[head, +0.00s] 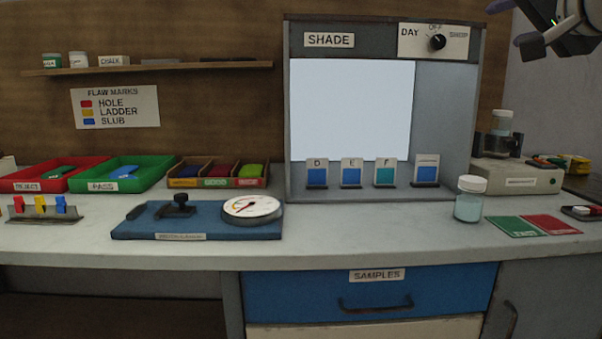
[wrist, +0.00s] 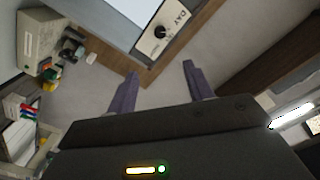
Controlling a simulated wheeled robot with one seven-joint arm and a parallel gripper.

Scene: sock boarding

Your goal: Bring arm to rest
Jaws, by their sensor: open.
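My gripper (head: 543,33) shows at the upper right corner of the head view, raised well above the bench and to the right of the shade cabinet. Its two purple-grey fingers stand apart with nothing between them in the wrist view (wrist: 160,84). Part of the gripper and the arm is cut off by the edge of the head view. The wrist view looks past the fingers at a grey wall, with the cabinet's shade knob panel (wrist: 164,31) above them.
The shade cabinet (head: 464,110) stands at the back of the bench (head: 360,235). A lidded jar (head: 469,200) stands at the front right, near green and red cards (head: 535,226). A blue gauge board (head: 150,222) and trays (head: 120,176) lie at left. The bench's front strip is clear.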

